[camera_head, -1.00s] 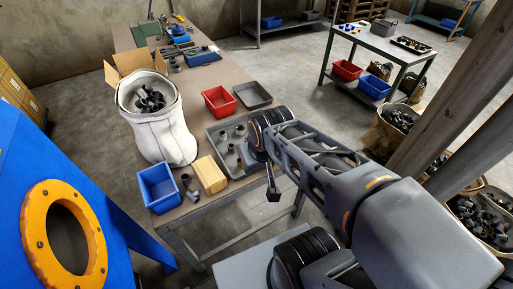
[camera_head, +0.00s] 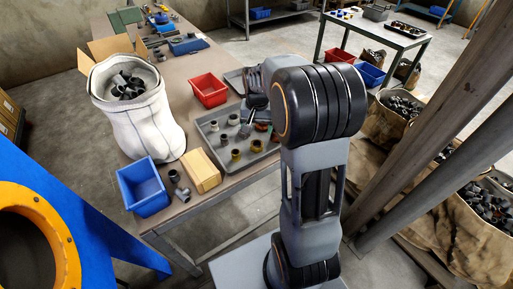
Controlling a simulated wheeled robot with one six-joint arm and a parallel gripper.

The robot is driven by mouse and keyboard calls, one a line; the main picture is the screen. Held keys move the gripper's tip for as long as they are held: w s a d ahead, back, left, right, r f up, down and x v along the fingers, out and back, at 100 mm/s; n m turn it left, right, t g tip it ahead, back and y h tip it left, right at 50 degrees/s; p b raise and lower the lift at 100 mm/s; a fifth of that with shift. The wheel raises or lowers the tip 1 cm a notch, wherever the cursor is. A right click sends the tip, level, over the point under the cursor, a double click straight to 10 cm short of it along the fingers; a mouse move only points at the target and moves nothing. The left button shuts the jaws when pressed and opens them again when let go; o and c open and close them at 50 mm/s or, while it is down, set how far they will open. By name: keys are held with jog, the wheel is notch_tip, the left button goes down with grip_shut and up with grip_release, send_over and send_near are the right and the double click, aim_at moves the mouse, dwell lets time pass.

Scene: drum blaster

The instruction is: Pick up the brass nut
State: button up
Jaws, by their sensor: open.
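A grey tray (camera_head: 205,130) on the workbench holds several small fittings. Two yellowish, brass-coloured pieces sit near its front: one piece (camera_head: 236,155) and another (camera_head: 257,146) to its right. I cannot tell which is the brass nut. My gripper (camera_head: 247,125) is open over the right part of the tray, above and behind these pieces. It is small and partly hidden by my arm, and I see nothing held in it. My arm also hides the tray's right edge.
A red bin (camera_head: 208,91) stands behind the tray. A cardboard-coloured block (camera_head: 201,171), grey fittings (camera_head: 180,188) and a blue bin (camera_head: 143,188) are in front and left. A white sack (camera_head: 143,125) stands at the left. Posts (camera_head: 418,140) rise at the right.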

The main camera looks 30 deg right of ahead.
aim_at(257, 143)
jog(key=shift+w+f+b, duration=0.15)
jog(key=shift+f+b, duration=0.25)
jog(key=shift+f, duration=4.15)
jog(key=shift+c, duration=0.2)
jog(key=c, duration=1.1)
jog(key=shift+d+r, duration=0.1)
jog(key=shift+r, duration=0.1)
